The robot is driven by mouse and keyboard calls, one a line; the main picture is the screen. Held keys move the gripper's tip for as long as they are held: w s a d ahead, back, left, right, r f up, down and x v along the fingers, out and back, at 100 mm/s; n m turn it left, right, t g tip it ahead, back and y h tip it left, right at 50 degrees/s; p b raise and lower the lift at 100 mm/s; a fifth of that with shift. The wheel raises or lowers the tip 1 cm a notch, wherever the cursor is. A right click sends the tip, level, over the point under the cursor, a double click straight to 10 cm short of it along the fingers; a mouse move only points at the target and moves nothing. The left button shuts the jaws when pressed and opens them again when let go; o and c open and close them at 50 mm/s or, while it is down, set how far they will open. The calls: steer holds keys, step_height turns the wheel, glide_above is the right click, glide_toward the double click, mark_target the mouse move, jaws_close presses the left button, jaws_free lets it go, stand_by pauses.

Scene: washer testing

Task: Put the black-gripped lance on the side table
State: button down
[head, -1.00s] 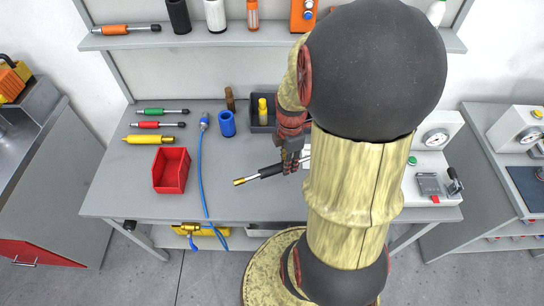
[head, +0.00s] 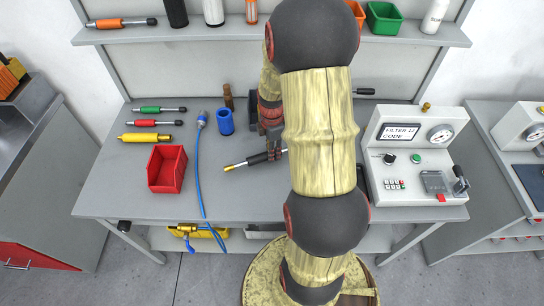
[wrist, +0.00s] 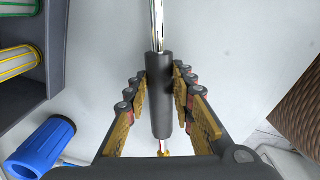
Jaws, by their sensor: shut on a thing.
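The black-gripped lance, a black grip (head: 262,158) with a thin metal rod and a yellow tip (head: 229,168), is over the middle of the workbench (head: 120,200). In the wrist view its dark grip (wrist: 159,90) lies between my two fingers, with the shiny rod (wrist: 157,22) running away at the top. My gripper (head: 268,145) is shut on the grip; my arm hides part of it and of the lance's far end. I cannot tell its height above the bench. Side surfaces stand at right (head: 484,138) and left (head: 60,140); which is the side table is unclear.
A console with a gauge (head: 415,150) stands at the bench's right end. The right surface holds a dark mat (head: 530,180) and another gauge box (head: 522,130).

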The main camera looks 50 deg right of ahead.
steer(key=shift+f+b, duration=0.3)
steer(key=shift+f, duration=0.7)
steer(key=shift+f, duration=0.15)
steer(key=c, duration=1.5)
jaws_free()
